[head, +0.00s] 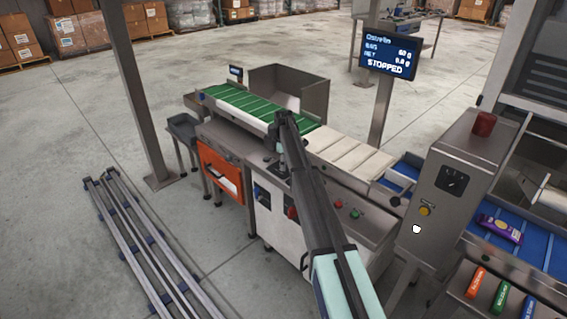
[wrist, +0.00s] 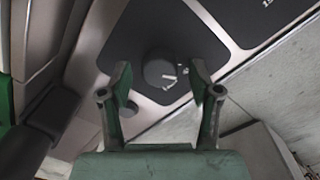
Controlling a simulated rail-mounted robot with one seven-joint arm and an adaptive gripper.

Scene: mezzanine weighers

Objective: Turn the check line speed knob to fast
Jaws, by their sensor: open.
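A dark round knob (wrist: 158,72) with a white pointer mark sits on a dark plate (wrist: 215,60) in the wrist view. I take it for the check line speed knob; the scale words around it are too blurred to read. My gripper (wrist: 161,76) is open, with one finger on each side of the knob; I cannot tell whether they touch it. In the head view my gripper (head: 282,160) is at the top of the check line's front panel, below the green belt (head: 258,104). My arm hides the knob there.
A display (head: 388,56) reads STOPPED. A red button (head: 292,213) and a green button (head: 354,214) are on the panel. A steel cabinet (head: 440,205) with another dark dial (head: 453,181) and a red lamp stands right. Metal rails lie on the floor at left.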

